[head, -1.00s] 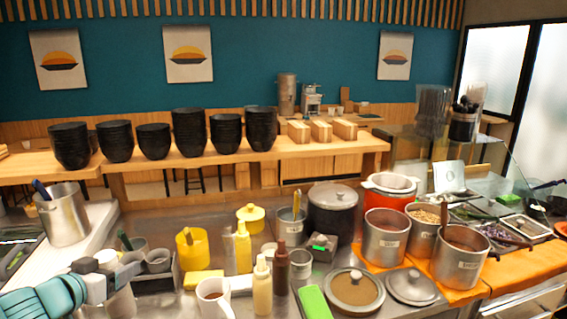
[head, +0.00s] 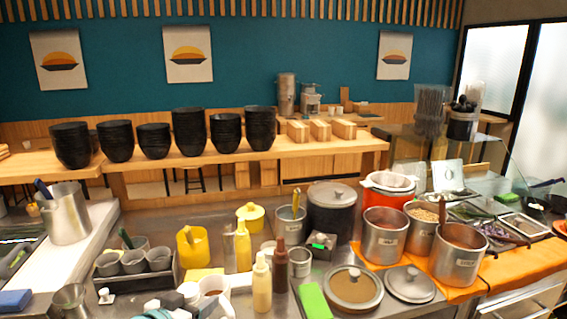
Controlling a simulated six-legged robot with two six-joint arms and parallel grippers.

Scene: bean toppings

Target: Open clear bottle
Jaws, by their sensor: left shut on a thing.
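I cannot pick out a bottle that is plainly clear. A cream squeeze bottle (head: 262,287) stands upright at the front middle, with a brown bottle (head: 281,268) beside it and a yellow bottle (head: 243,248) behind. My left gripper (head: 190,296) is low at the bottom edge, at the left side of a white mug (head: 216,296). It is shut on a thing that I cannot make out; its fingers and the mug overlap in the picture. My right gripper is not in view.
A dark caddy of cups (head: 165,276) and a steel cup (head: 70,299) stand left. Black bowls (head: 190,130) line the back counter.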

